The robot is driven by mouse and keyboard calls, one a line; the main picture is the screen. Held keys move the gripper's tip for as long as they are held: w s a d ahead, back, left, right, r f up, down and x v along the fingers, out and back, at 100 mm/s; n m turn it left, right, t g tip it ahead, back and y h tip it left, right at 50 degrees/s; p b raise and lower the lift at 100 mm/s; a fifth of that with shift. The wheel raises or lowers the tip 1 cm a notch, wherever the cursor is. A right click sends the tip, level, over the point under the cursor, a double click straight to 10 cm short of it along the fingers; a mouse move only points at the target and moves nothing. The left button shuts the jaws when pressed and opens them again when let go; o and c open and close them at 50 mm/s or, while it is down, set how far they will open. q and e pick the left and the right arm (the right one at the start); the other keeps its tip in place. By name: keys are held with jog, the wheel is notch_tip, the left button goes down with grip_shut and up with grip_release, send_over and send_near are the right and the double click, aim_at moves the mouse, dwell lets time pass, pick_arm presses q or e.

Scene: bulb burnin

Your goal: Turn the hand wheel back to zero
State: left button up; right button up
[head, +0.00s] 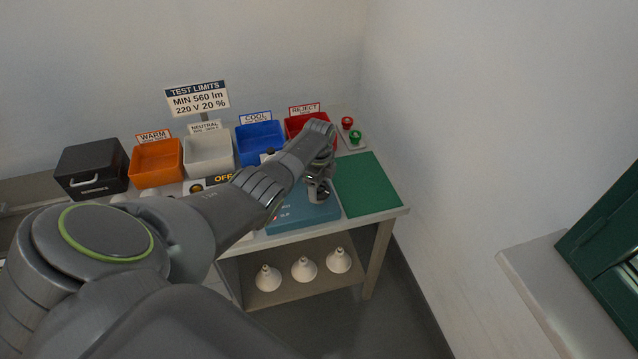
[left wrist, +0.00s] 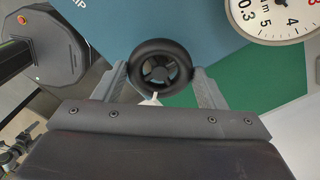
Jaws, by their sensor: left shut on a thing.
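The hand wheel (left wrist: 160,68) is black with a thick rim and spokes, and it shows in the left wrist view. My left gripper (left wrist: 161,82) has one finger on each side of the wheel and is shut on its rim. In the head view my left gripper (head: 319,190) is over the blue instrument box (head: 290,217), and the arm and gripper hide most of the box's top. A round white dial (left wrist: 276,14) with black numbers is partly in the wrist view, cut off at the top; its pointer cannot be read. My right gripper is not in view.
Orange (head: 157,162), white (head: 209,155), blue (head: 261,145) and red (head: 297,125) bins line the bench back. A black case (head: 92,170) stands left. A green mat (head: 367,186) lies clear at right. Red and green buttons (head: 352,131) are behind it. Bulbs (head: 304,269) stand on the lower shelf.

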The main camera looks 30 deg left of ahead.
pick_arm(q)
jog(key=n, duration=0.3)
jog(key=shift+r+n+p, duration=0.1)
jog(key=shift+n+p, duration=0.2)
jog(key=n, duration=0.3)
jog(key=shift+n+p, duration=0.3)
jog(key=n+p, duration=0.1)
jog(key=n, duration=1.2)
jog(key=shift+n+p, duration=0.3)
jog(key=shift+p, duration=0.05)
jog(key=n, duration=0.3)
jog(key=shift+n, duration=2.2)
jog(key=o, duration=1)
